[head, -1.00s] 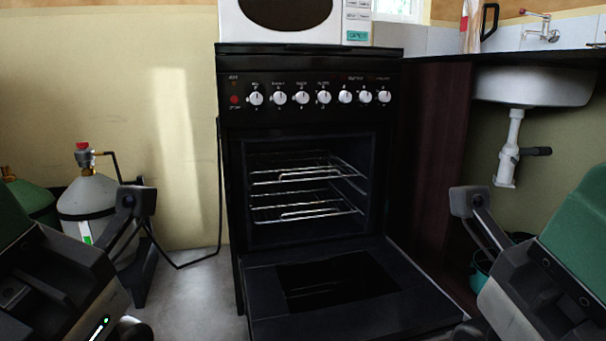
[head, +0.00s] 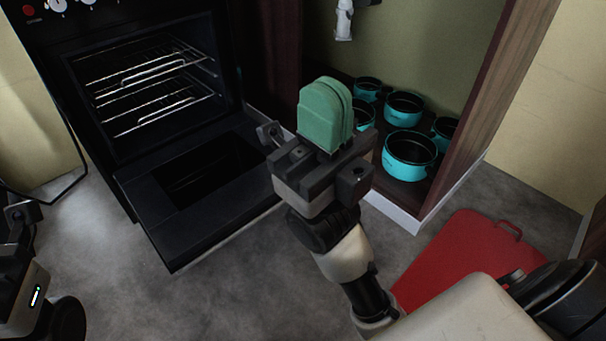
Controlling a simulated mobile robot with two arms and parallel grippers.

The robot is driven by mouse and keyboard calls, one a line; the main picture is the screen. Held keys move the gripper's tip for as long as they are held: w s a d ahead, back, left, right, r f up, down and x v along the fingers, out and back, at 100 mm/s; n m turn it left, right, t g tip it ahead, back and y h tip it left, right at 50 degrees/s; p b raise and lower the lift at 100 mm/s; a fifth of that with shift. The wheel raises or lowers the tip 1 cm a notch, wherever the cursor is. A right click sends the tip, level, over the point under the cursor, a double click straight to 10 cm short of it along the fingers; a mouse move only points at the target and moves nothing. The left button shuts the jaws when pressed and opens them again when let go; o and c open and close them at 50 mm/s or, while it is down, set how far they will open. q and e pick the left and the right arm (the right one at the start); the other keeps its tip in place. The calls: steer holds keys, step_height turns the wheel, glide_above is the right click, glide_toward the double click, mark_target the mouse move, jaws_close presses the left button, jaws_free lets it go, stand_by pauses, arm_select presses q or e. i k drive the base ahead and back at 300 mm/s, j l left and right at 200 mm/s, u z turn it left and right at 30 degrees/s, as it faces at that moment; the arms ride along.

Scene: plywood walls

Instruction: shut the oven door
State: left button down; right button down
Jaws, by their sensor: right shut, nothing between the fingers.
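The black oven (head: 150,140) stands at the upper left in the head view, its cavity open with wire racks (head: 150,80) inside. Its door (head: 228,212) is folded down, roughly flat and low above the floor, with a dark window in it. My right gripper (head: 270,133) is shut and empty. Its fingertips appear beside the door's right edge, near the hinge end; I cannot tell whether they touch. My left gripper (head: 20,214) is at the left edge, partly cut off, apart from the door; its fingers do not show clearly.
An open cabinet to the right holds several turquoise pots (head: 410,155), close to my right arm. A red board-like object (head: 465,255) with a handle lies on the floor at the right. The grey floor (head: 215,295) in front of the door is clear.

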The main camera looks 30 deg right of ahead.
mark_target(191, 196)
steer(key=l+u, duration=0.25)
steer(key=l, duration=0.15)
steer(key=k+l+u, duration=0.2)
steer(key=l, duration=0.15)
steer(key=k+l+u, duration=0.1)
steer(key=l+u, duration=0.15)
steer(key=k+l+u, duration=0.25)
steer(key=l, duration=0.2)
steer(key=i, duration=0.1)
